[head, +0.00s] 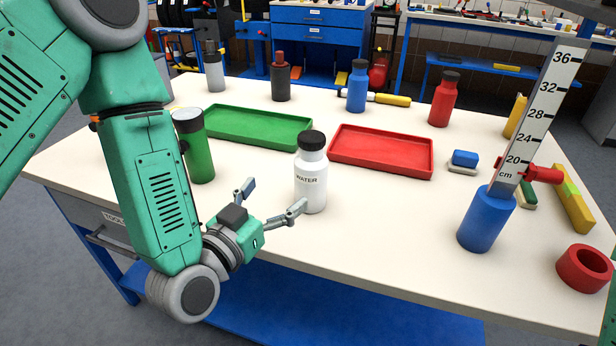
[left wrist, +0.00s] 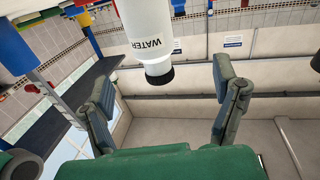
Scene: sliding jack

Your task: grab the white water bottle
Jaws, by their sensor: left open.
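The white water bottle (head: 311,185) with a black cap stands upright on the table, its "WATER" label facing me. My left gripper (head: 276,194) is open and empty, just left of the bottle, and its nearer fingertip overlaps the bottle's lower left edge in the head view. I cannot tell whether it touches. In the left wrist view the bottle (left wrist: 148,35) appears upside down, ahead of the gap between the spread fingers of the gripper (left wrist: 165,82). The right gripper is not in view.
A green bottle (head: 198,150) stands behind my left forearm. A green tray (head: 258,142) and a red tray (head: 380,171) lie behind the white bottle. The table's front middle is clear.

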